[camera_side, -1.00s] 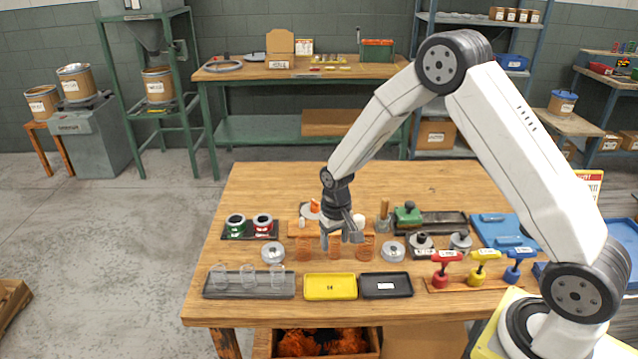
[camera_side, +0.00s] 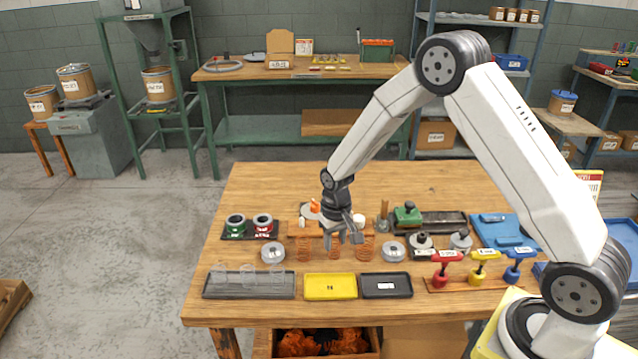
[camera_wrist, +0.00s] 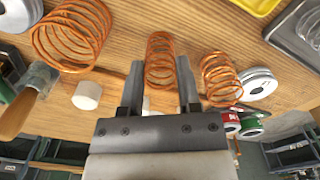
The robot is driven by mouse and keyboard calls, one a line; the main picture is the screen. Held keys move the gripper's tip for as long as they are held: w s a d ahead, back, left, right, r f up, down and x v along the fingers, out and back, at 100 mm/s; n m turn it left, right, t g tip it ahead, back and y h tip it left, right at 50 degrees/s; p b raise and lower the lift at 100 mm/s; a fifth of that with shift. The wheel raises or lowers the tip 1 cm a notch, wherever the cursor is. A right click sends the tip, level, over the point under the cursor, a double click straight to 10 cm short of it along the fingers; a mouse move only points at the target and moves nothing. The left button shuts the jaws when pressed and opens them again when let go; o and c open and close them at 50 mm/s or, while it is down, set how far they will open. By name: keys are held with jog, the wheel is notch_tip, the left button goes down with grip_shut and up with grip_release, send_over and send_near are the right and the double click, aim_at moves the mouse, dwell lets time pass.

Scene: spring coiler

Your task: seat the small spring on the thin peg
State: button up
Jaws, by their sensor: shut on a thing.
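Three copper-coloured springs stand in a row on the table. My gripper (camera_side: 342,240) is at the middle spring (camera_side: 334,250), with its fingers pointing down. In the wrist view the two fingers of my gripper (camera_wrist: 160,88) lie on either side of this narrow spring (camera_wrist: 160,60) and are shut on it. A wide spring (camera_wrist: 72,38) stands to its left there and another spring (camera_wrist: 220,78) to its right. In the side view these are the right spring (camera_side: 366,249) and the left spring (camera_side: 304,249). I cannot make out the thin peg for certain.
Grey round pieces (camera_side: 273,252) and (camera_side: 393,251) flank the row of springs. In front lie a grey tray with glasses (camera_side: 249,287), a yellow tray (camera_side: 330,287) and a black tray (camera_side: 385,286). A white cylinder (camera_wrist: 87,95) stands close behind the springs.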

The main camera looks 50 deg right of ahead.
jog(key=shift+r, duration=0.75)
jog(key=shift+r, duration=2.35)
jog(key=w+d+r, duration=0.1)
jog(key=w+r, duration=0.3)
jog(key=w, duration=0.8)
jog(key=shift+w+d, duration=0.15)
jog(key=shift+w, duration=0.25)
jog(key=shift+f, duration=0.1)
jog(key=shift+f, duration=2.55)
jog(key=shift+f, duration=0.65)
